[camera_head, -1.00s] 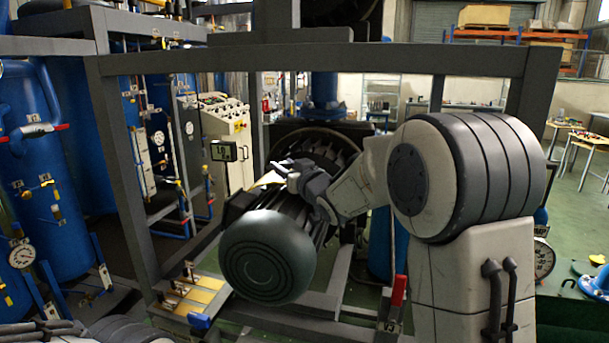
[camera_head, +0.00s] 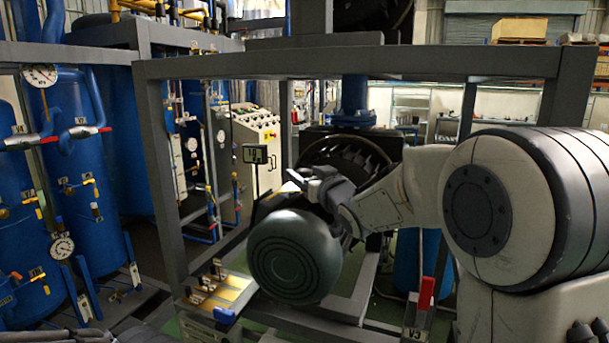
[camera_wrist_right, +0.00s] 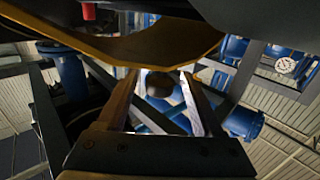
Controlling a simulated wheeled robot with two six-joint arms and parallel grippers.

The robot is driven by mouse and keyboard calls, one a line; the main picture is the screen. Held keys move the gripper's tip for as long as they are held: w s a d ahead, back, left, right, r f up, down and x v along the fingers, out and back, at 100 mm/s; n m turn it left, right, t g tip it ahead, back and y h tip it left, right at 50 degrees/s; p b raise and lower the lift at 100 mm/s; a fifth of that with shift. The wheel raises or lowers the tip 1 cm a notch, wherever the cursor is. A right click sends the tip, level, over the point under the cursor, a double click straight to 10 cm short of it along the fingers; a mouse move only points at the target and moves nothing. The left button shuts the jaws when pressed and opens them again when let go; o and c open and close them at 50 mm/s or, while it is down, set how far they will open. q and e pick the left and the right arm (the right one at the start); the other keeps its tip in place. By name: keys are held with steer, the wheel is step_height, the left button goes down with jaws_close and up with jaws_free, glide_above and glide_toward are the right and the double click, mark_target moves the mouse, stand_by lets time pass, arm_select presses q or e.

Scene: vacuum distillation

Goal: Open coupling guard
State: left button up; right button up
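The coupling guard appears to be the curved yellow piece (camera_wrist_right: 130,48) across the top of the right wrist view. In the head view it is mostly hidden behind my right gripper and the motor. My right gripper (camera_head: 303,180) is above and behind the motor's dark round end cap (camera_head: 295,256). In the wrist view its two fingers (camera_wrist_right: 159,78) are spread apart with nothing clearly held, close to the yellow edge. I cannot tell whether they touch it. Dark parts at the bottom left of the head view may be my left gripper; its fingers cannot be made out.
A grey steel frame (camera_head: 350,65) surrounds the motor, its top beam in front of my view. Blue tanks with gauges (camera_head: 95,130) stand left. A red-handled valve (camera_head: 426,292) is front right.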

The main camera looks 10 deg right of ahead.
steer(key=shift+s+d, duration=0.15)
steer(key=shift+s, duration=0.2)
steer(key=s+b, duration=0.1)
steer(key=s, duration=0.2)
steer(key=s+d, duration=0.1)
steer(key=s, duration=0.2)
steer(key=s+b, duration=0.1)
steer(key=s, duration=0.2)
steer(key=shift+s+d+b, duration=0.3)
steer(key=shift+d+b, duration=0.05)
steer(key=shift+d, duration=0.05)
